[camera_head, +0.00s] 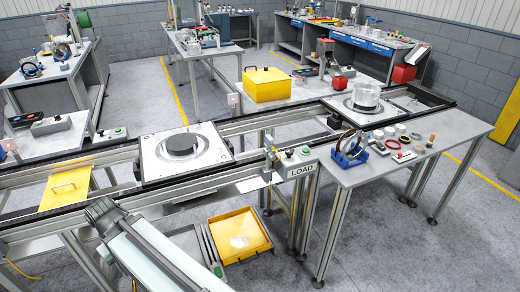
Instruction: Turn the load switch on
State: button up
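The load switch is a small grey box (297,162) on the near side of the conveyor rail, just left of the grey side table. Its front carries a white plate reading "LOAD" (302,170). On its top are a small dark knob or lever (289,153) and a green button (306,150). The switch's position is too small to tell. A grey arm-like part, probably mine, runs up from the bottom edge at lower left. I cannot make out gripper fingers in this view.
A bracketed post (269,155) stands close left of the switch. Pallets (155,165) and (345,105) sit on the conveyor. The side table (355,178) holds rings and small parts. A yellow tray (262,243) lies below. Floor in front right is clear.

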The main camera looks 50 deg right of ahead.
aim_at(289, 153)
jog(key=u, duration=0.35)
jog(key=k, duration=1.7)
jog(key=z, duration=0.7)
jog(key=i, duration=0.95)
